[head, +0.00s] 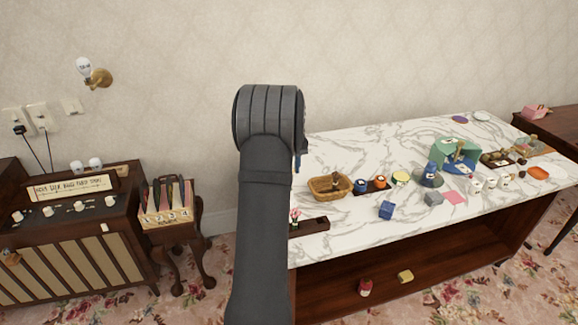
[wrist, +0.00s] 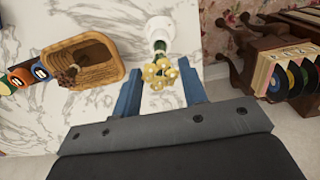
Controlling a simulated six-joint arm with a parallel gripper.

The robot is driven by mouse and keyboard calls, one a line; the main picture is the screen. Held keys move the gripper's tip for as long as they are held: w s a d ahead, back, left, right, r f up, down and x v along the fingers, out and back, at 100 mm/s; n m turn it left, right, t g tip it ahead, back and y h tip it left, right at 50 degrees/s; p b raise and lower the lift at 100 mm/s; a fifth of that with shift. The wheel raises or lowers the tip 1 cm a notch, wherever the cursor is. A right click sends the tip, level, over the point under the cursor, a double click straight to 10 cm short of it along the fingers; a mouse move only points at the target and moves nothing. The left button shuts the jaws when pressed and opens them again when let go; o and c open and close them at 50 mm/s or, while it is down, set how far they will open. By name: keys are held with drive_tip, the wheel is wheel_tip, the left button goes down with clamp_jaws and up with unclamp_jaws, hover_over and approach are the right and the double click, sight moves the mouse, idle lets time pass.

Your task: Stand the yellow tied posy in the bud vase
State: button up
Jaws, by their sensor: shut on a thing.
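In the wrist view, my gripper (wrist: 159,79) has its two blue fingers on either side of the yellow posy (wrist: 160,70), shut on it. Its yellow flower heads face the camera and its green stems point away. A white, rounded thing (wrist: 158,26) with green at its near edge shows just beyond the stems. It may be the bud vase or the posy's wrapping; I cannot tell which, nor whether the stems are inside it. In the head view my arm hides the posy and nearly all of the gripper. No bud vase shows clearly there.
A wicker basket (head: 329,186) stands on the marble-topped table (head: 350,146), close to the gripper. A wooden block with a pink flower (head: 312,226) lies at the table's left front. Cups, blocks and a green holder (head: 456,151) crowd the right. A record stand (head: 166,207) is left.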

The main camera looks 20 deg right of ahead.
drive_tip(key=shift+f, duration=1.4)
drive_tip(key=o, duration=0.9)
drive_tip(key=shift+r, duration=0.1)
wheel_tip(320, 180, up, 17)
drive_tip(key=shift+r, duration=0.2)
wheel_tip(320, 180, down, 18)
drive_tip(key=shift+r, duration=0.45)
